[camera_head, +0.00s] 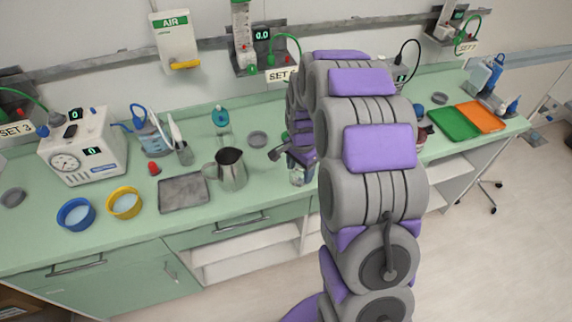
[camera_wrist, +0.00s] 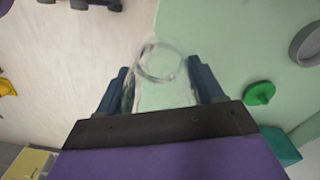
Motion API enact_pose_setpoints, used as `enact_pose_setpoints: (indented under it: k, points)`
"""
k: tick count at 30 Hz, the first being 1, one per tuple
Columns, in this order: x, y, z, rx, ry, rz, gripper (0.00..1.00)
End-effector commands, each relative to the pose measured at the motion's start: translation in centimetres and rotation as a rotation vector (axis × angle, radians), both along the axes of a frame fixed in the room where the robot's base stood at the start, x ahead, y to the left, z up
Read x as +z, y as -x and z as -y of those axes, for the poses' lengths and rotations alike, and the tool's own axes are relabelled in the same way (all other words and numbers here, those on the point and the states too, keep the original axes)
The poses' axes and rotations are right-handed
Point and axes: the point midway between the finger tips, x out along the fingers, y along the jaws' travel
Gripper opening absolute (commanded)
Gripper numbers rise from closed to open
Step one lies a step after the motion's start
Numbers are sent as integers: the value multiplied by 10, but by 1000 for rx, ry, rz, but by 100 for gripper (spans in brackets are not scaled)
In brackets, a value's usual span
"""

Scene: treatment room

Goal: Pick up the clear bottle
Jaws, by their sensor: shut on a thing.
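My gripper (camera_wrist: 165,95) is shut on a clear see-through bottle (camera_wrist: 160,65), which sits between its two dark fingers in the wrist view. The bottle's round rim faces the camera, over the edge between the green counter and the pale floor. In the head view the bottle (camera_head: 297,176) shows faintly below my gripper (camera_head: 298,160), near the front edge of the counter. My arm hides part of the area around it. I cannot tell whether the bottle touches the counter.
A steel jug (camera_head: 230,170) stands left of the bottle, with a grey tray (camera_head: 184,193) beyond it. A teal-capped bottle (camera_head: 221,122) and a grey dish (camera_head: 257,139) stand farther back. Green (camera_head: 455,123) and orange (camera_head: 482,117) trays lie at the right.

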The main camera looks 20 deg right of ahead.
Motion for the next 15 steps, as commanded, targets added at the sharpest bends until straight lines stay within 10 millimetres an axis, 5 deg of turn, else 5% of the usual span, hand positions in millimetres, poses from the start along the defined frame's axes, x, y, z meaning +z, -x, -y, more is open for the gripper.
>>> enact_pose_setpoints:
  k: [15]
  points:
    - [6, 27, 18, -2, 12, 1, 30]
